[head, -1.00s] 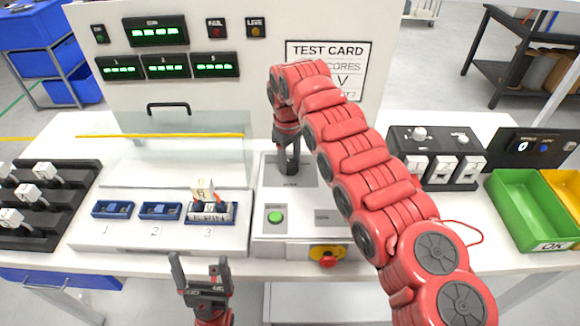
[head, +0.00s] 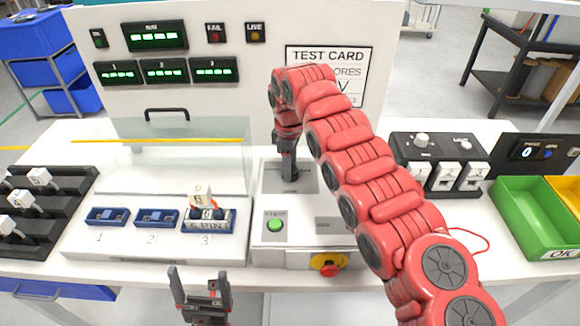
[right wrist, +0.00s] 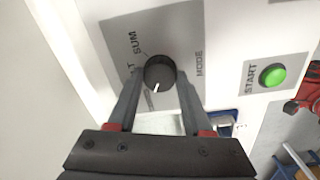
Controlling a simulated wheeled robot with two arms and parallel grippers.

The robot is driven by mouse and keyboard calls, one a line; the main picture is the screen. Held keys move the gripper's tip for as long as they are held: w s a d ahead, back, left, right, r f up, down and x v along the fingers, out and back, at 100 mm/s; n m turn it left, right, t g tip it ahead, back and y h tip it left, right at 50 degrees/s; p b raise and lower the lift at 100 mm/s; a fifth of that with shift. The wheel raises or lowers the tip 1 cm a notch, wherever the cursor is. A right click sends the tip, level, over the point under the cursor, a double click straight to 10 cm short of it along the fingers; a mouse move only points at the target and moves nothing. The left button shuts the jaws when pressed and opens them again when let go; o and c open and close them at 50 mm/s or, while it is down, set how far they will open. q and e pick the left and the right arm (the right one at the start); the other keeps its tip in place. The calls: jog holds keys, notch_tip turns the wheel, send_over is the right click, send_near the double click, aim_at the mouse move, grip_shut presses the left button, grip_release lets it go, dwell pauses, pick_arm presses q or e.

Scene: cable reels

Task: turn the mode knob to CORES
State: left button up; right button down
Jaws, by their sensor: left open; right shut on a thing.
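The round black mode knob (right wrist: 160,72) shows in the right wrist view on a grey panel marked MODE. SUM is printed to its upper left; another label at its left is partly covered by a finger, and a further one below is unreadable. The knob's white pointer line points down in that picture. My right gripper (right wrist: 160,82) is shut on the knob, one finger on each side. In the head view, my right gripper (head: 289,174) hides the knob. My left gripper (head: 201,282) is open and empty in front of the bench.
A green START button (head: 275,224) and a red stop knob (head: 329,267) are near my right gripper. A clear screen (head: 180,160) stands behind blue sockets (head: 157,217). The test card (head: 330,65) is partly hidden by my right arm. A green bin (head: 530,215) is at right.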

jog(key=shift+c, duration=1.6)
grip_release()
jog(key=shift+r, duration=0.1)
jog(key=shift+r, duration=0.3)
notch_tip(320, 180, up, 5)
jog(key=shift+s+a+r, duration=0.1)
jog(key=shift+a+r, duration=0.05)
notch_tip(320, 180, up, 11)
jog(key=p, duration=0.8)
jog(key=shift+s+r, duration=0.2)
